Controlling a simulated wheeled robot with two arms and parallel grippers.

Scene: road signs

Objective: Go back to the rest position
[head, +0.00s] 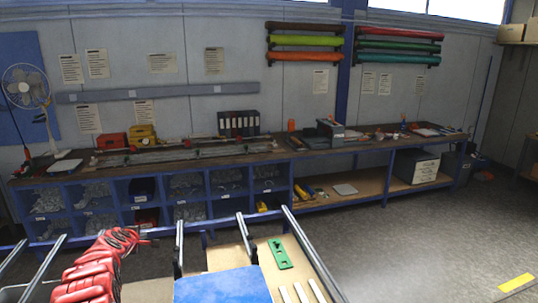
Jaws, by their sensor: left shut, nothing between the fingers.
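My left arm comes in from the lower left in red, and its gripper (140,236) is at the arm's far end, near the cart's far blue bar. It is shut with nothing in it. It is small and dark here, and its fingers are hard to make out. My right gripper is out of view. A blue panel (222,287) is at the bottom centre, to the right of my left gripper and apart from it.
A cart with metal rails (310,250) stands in front. Its wooden board (262,251) bears a green plate (280,253) and pale strips (301,293). Beyond is a long workbench (230,154) with bins below. Grey floor (420,240) is open at the right, with a yellow mark (517,283).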

